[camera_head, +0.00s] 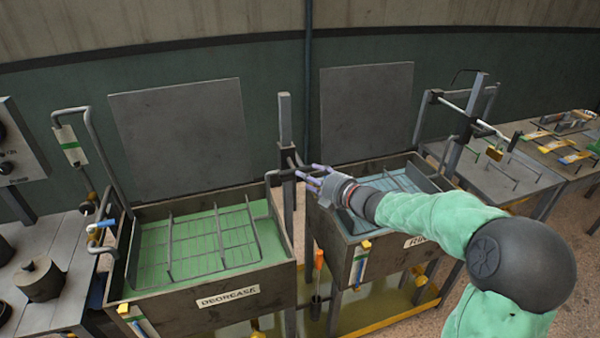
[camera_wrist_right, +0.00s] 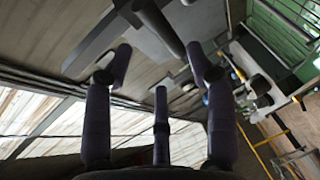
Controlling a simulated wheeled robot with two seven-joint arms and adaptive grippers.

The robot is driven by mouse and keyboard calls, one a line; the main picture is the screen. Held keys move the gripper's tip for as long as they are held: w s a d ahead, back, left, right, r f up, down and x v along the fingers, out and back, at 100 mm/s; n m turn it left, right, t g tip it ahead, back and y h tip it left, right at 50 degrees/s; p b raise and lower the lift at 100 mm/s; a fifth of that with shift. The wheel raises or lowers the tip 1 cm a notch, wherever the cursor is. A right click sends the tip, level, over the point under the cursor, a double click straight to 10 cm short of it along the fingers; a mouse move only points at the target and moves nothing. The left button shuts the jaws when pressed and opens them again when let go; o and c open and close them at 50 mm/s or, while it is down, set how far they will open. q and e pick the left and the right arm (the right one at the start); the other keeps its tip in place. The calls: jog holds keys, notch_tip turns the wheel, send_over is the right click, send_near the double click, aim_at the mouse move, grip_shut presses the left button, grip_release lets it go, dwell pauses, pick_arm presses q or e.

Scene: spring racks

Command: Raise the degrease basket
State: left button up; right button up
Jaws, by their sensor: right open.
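The degrease basket (camera_head: 219,237) is a wire frame sitting low in green liquid inside the left tank (camera_head: 190,308), which carries a DEGREASE label (camera_head: 228,297). A bent rod (camera_head: 268,190) rises from the basket's right side toward a grey upright post (camera_head: 285,120) between the two tanks. My right gripper (camera_head: 309,178) is beside that post, its fingers pointing left toward the dark bar there. In the right wrist view, its fingers (camera_wrist_right: 160,75) are spread around empty space, with a dark bar (camera_wrist_right: 158,28) near the tips. Contact cannot be told. My left gripper is out of view.
The rinse tank (camera_head: 340,238) stands at right, partly under my right arm. Pipes and a blue-handled valve (camera_head: 101,226) flank the left tank. A bench (camera_head: 505,185) with racks extends right. An orange-handled tool (camera_head: 318,262) stands between the tanks.

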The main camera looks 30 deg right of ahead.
jog(key=shift+v, duration=2)
